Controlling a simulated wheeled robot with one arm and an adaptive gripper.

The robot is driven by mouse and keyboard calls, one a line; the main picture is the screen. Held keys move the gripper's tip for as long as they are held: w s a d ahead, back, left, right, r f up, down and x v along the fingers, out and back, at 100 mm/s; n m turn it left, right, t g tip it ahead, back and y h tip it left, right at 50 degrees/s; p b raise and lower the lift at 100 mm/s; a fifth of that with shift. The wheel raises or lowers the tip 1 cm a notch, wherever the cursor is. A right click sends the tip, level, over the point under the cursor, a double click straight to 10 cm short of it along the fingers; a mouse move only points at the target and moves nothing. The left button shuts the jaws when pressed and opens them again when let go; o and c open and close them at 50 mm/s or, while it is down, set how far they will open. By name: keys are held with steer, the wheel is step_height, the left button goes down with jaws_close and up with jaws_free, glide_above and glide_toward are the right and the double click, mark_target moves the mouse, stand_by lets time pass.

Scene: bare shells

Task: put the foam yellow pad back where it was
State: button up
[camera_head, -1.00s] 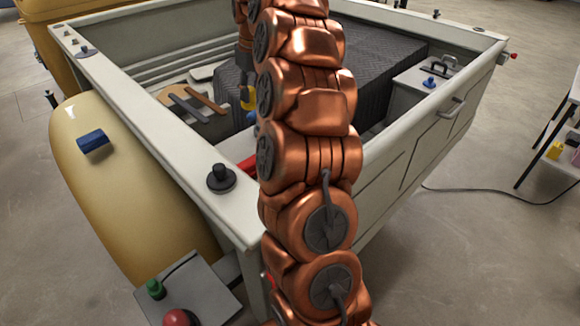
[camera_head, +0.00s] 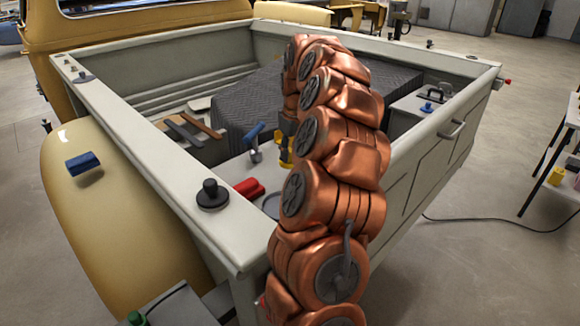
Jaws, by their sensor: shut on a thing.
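My copper-coloured arm reaches over the truck bed, and its far end bends down into it. My gripper (camera_head: 287,138) is beside the arm's links, over the front part of the bed, and is partly hidden by them. It is shut on a small yellow thing (camera_head: 285,158), which looks like the foam yellow pad. Only a narrow part of the pad shows, so its full shape and whether it touches the surface below cannot be told.
A blue-handled tool (camera_head: 254,142) is just left of my gripper. A red object (camera_head: 248,188) lies nearer. A dark quilted cover (camera_head: 250,98) fills the bed's middle. The pale bed wall (camera_head: 165,165) carries a black knob (camera_head: 212,194). A blue block (camera_head: 82,163) sits on the yellow fender.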

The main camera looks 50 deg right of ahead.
mark_target(291, 159)
steer(key=shift+f+p, duration=0.6)
steer(key=shift+f, duration=2.1)
steer(key=shift+f, duration=0.15)
steer(key=o, duration=1)
steer(key=r+b, duration=0.1)
steer(key=r, duration=0.3)
steer(key=s+r+b, duration=0.1)
steer(key=r, duration=0.3)
steer(key=r+b, duration=0.1)
steer(key=r, duration=0.3)
steer(key=shift+s, duration=0.4)
